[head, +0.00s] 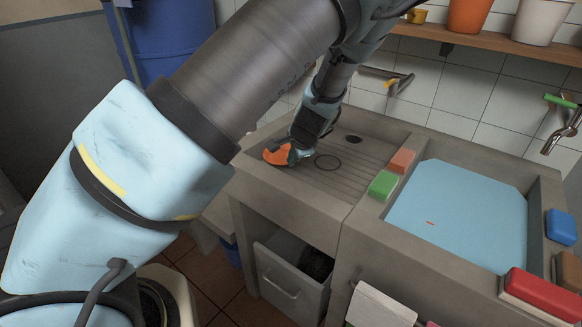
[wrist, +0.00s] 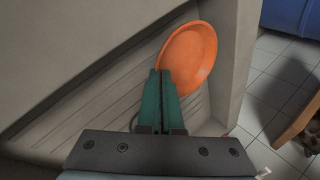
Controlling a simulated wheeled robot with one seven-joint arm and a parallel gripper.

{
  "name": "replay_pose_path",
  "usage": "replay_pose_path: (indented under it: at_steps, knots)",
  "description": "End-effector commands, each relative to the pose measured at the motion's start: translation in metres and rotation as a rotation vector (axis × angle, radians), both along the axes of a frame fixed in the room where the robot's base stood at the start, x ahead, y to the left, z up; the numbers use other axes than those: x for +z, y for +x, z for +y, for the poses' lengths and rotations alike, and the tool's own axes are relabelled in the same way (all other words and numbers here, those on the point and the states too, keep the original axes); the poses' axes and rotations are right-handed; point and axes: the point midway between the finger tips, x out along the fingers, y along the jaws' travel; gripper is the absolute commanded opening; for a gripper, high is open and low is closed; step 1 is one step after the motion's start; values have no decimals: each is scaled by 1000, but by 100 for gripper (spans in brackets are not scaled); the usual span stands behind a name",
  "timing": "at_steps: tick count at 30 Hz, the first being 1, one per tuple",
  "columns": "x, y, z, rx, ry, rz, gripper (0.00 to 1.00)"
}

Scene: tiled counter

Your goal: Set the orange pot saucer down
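The orange pot saucer (head: 276,155) is at the left end of the ribbed drainboard (head: 345,180) in the head view, partly hidden by my gripper (head: 291,152). In the wrist view the round, shallow saucer (wrist: 197,52) lies beyond my gripper (wrist: 162,76). The two green fingers are close together, with their tips over the saucer's near rim. They appear shut on that rim. I cannot tell whether the saucer touches the drainboard or hangs just above it.
A thin dark ring (head: 328,162) marks the drainboard to the saucer's right. Green (head: 383,186) and orange (head: 402,161) blocks stand by the basin of blue water (head: 455,212). A raised wall (wrist: 236,60) borders the drainboard. The ribbed middle is clear.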

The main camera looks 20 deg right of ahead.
Motion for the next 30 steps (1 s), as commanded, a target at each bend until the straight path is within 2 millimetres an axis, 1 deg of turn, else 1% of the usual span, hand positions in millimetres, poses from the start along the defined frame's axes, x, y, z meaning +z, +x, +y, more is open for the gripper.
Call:
replay_pose_path:
  at_steps: [6,8,17,18,21,30]
  knots:
    - [-29,0,2,3,4,2,0]
    - [-33,0,1,1,2,1,0]
    - [-36,0,1,1,1,1,0]
    - [-35,0,1,1,1,1,5]
    - [-35,0,1,1,1,1,14]
    - [-32,-1,0,1,1,1,14]
